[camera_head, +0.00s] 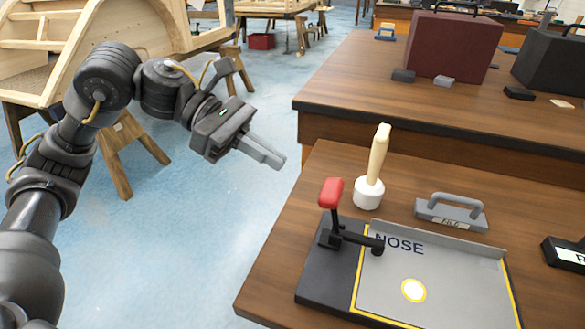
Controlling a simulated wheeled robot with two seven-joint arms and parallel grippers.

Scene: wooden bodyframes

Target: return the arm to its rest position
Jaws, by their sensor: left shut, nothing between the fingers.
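My left arm comes in from the left edge and reaches toward the middle of the view. Its gripper (268,156) is shut and empty. It hangs over the blue floor (205,220), left of the near wooden table (275,265), apart from everything. My right gripper is not in view.
On the near table are a grey tray marked NOSE (455,275) with a red-handled clamp (331,193), a white mallet (375,165) standing head down, and a grey-handled block (450,212). A dark red case (452,45) stands on the table behind. A wooden frame (120,30) stands at upper left.

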